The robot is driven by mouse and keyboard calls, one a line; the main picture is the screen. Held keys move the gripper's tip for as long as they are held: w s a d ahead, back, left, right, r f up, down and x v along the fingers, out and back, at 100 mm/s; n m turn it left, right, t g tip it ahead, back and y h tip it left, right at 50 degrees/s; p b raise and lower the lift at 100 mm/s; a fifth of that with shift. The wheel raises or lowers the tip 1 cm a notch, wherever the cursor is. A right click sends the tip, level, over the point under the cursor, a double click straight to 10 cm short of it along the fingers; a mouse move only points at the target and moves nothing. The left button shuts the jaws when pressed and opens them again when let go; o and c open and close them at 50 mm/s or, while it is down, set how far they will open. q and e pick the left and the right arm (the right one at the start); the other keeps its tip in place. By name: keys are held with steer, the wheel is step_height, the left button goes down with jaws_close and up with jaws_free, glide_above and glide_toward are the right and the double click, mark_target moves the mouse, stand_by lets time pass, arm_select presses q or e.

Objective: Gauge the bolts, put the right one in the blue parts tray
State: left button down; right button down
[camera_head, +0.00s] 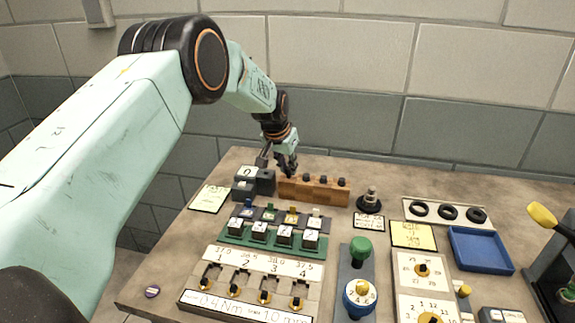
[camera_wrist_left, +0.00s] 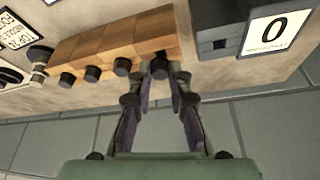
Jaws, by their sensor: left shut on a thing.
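A wooden rack (camera_head: 315,193) at the back of the bench holds a row of bolts with black heads, such as one bolt (camera_head: 325,180). My left gripper (camera_head: 288,170) is at the left end of the rack. In the left wrist view my left gripper (camera_wrist_left: 160,82) is shut on the black head of the end bolt (camera_wrist_left: 160,66), which sits at the rack (camera_wrist_left: 120,42). Its shank is hidden. The blue parts tray (camera_head: 480,250) is at the right and looks empty. My right gripper is out of view.
A green rack (camera_head: 272,240) with labelled cubes and a numbered panel (camera_head: 264,264) lie in front. A green knob (camera_head: 360,248), a black round stand (camera_head: 369,203) and a plate with black rings (camera_head: 448,212) are to the right. A wall closes the back.

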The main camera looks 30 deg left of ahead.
arm_select(q)
steer(key=shift+f+b, duration=0.3)
steer(key=shift+f, duration=0.35)
steer(key=c, duration=1.2)
jaws_free()
steer(key=shift+o, duration=0.2)
steer(key=o, duration=0.4)
steer(key=shift+r+p, duration=2.9)
steer(key=shift+r, duration=0.9)
